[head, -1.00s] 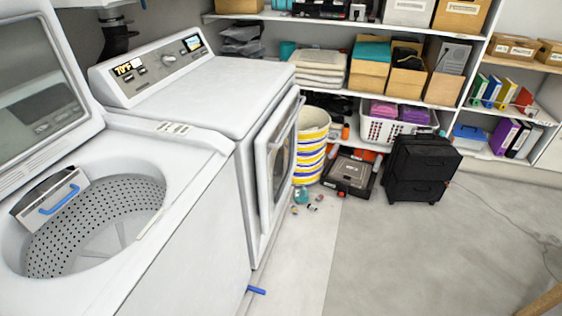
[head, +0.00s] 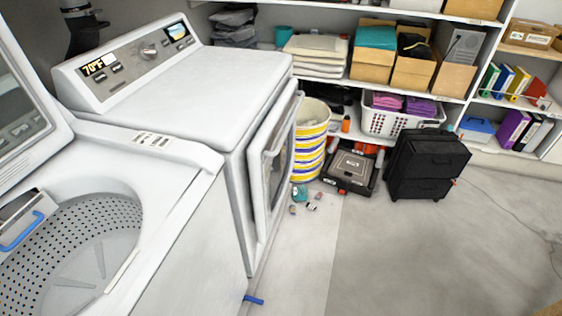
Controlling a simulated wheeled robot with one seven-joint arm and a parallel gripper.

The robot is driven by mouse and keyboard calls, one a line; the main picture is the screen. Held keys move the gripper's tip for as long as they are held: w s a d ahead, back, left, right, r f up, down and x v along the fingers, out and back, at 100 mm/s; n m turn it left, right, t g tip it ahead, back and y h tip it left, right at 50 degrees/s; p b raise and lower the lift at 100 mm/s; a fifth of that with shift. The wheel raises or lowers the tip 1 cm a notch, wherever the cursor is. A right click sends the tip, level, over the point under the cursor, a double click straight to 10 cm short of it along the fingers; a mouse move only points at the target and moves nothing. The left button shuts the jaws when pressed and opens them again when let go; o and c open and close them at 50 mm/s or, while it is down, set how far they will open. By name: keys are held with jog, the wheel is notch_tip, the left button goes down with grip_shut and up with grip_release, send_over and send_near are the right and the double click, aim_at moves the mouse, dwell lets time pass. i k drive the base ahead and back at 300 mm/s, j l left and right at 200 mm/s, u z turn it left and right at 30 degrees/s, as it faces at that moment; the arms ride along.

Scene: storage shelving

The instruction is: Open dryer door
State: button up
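The white dryer (head: 205,85) stands left of centre in the head view, behind the open-topped washer. Its control panel (head: 130,62) has a lit 70°F display. The dryer door (head: 272,150) is on the right-facing front, seen at a steep angle, with a pale frame and a dark window. The door stands out from the dryer front; I cannot tell whether it is latched or slightly ajar. My gripper is not in view.
The washer (head: 180,200) fills the lower left. A yellow-striped basket (head: 311,140) stands close beyond the dryer door. A black drawer unit (head: 425,165), black toolbox (head: 352,168) and small loose items lie farther right. Grey floor (head: 430,250) is clear in front.

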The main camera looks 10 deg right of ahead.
aim_at(272, 153)
jog(key=i+l+z, duration=0.1)
jog(key=i+z, duration=0.25)
jog(key=i, duration=0.5)
